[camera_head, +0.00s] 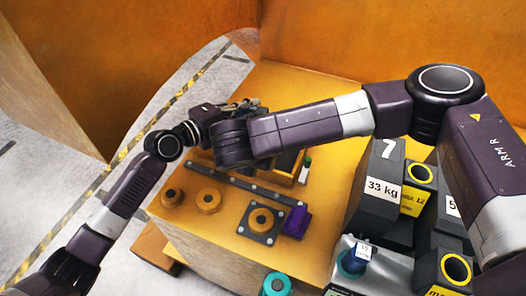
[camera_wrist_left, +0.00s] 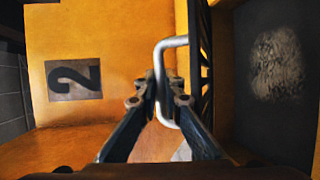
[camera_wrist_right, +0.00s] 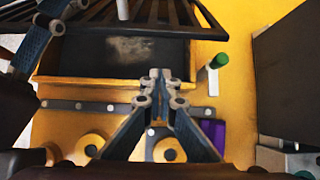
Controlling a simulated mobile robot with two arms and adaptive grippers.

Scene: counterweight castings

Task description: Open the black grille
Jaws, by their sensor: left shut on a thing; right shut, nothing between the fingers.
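The black grille (camera_wrist_right: 150,12) shows at the top of the right wrist view, tilted up along the far side of a dark recess (camera_wrist_right: 85,51), which lies uncovered. Its edge is nearly end-on in the left wrist view (camera_wrist_left: 205,75). My left gripper (camera_wrist_left: 160,88) is shut on the grille's silver U-shaped handle (camera_wrist_left: 164,50); it also shows in the head view (camera_head: 240,106). My right gripper (camera_wrist_right: 160,82) is shut and empty above the recess's near edge. In the head view my right wrist hides the grille and most of the recess.
A green-capped cylinder (camera_wrist_right: 219,61) stands right of the recess. A dark studded bar (camera_head: 240,187), orange knobs (camera_head: 208,200) and a purple block (camera_head: 297,221) sit on the near side of the orange bench (camera_head: 312,240). Dark weights (camera_head: 378,193) crowd the right.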

